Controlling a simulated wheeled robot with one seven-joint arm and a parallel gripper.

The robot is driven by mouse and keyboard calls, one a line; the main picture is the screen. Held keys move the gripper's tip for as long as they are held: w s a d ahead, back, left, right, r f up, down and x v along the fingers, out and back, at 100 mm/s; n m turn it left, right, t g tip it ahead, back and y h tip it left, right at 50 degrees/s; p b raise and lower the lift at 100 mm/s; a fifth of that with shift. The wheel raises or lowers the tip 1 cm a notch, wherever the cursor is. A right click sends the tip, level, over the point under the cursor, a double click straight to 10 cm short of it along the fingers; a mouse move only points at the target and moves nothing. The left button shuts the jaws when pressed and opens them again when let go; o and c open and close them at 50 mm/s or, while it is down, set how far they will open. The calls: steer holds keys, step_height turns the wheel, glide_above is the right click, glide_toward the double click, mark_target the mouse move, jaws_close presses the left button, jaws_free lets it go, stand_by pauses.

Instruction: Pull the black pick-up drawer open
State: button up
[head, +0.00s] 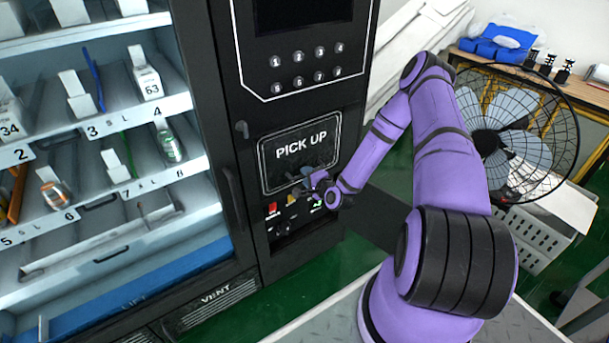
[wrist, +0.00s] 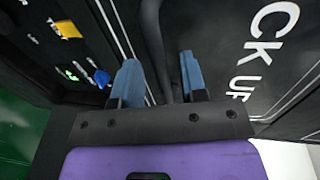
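The black pick-up drawer (head: 290,137), with white "PICK UP" lettering, is set in the front of the vending machine and looks shut. My gripper (head: 304,184) is at its lower edge in the head view. In the wrist view the two blue fingers of my gripper (wrist: 162,78) are spread apart. A dark bar (wrist: 152,35), seemingly the drawer's handle, runs between them, closer to the right finger. I cannot tell whether either finger touches it. The drawer front (wrist: 225,40) also shows in the wrist view, right of the bar. In the head view my gripper hides the handle.
Coloured buttons (wrist: 68,29) sit just below the drawer, close to my fingers. A numbered keypad (head: 305,65) is above it. Left is the glass-fronted product case (head: 110,150) with a vertical handle (head: 235,205). A fan (head: 510,135) stands at the right. Green floor is in front.

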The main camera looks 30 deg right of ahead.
steer(key=shift+x, duration=1)
jaws_close()
steer(key=shift+s, duration=0.1)
